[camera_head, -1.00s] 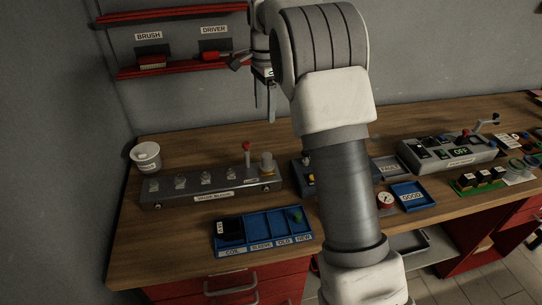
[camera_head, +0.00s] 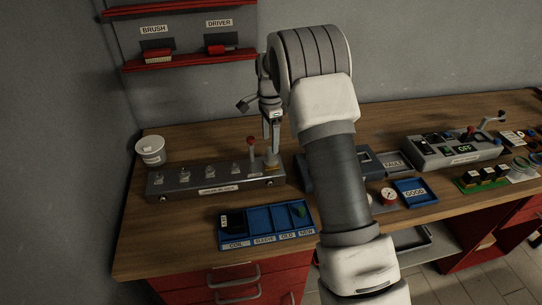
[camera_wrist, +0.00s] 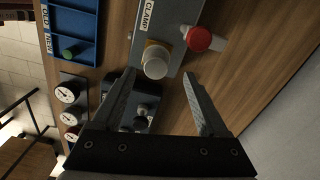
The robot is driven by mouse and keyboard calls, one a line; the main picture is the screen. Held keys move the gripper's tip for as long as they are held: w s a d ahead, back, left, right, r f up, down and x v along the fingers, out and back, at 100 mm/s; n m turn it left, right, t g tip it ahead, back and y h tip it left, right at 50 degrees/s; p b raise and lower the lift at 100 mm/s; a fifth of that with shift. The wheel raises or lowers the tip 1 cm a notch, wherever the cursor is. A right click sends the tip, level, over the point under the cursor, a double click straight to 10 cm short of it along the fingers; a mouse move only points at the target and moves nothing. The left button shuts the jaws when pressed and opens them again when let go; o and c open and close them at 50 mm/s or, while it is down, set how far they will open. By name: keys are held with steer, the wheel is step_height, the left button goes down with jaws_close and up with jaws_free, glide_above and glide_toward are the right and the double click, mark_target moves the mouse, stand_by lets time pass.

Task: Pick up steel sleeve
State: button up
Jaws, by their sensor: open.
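A pale metal cylinder that looks like the steel sleeve (camera_wrist: 155,62) stands on a brass-coloured base at the end of the grey valve block (camera_head: 215,190). In the head view it is at the block's right end, partly hidden by my fingers. My gripper (camera_head: 271,132) points down just above it, with the arm reaching over the bench. In the wrist view my gripper (camera_wrist: 158,75) is open and empty, and the sleeve shows between the two fingertips. I cannot tell whether the fingertips are level with it.
A red-knobbed clamp lever (camera_head: 251,141) stands close beside the sleeve; its red knob (camera_wrist: 199,38) is near one fingertip. A blue compartment tray (camera_head: 258,220) lies in front, with a black coil and a green piece inside. A white cup (camera_head: 151,150) stands left.

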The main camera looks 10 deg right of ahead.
mark_target(271, 156)
steer(key=f, duration=0.5)
steer(key=shift+s+p, duration=0.3)
steer(key=shift+p, duration=0.1)
steer(key=shift+c, duration=0.4)
jaws_close()
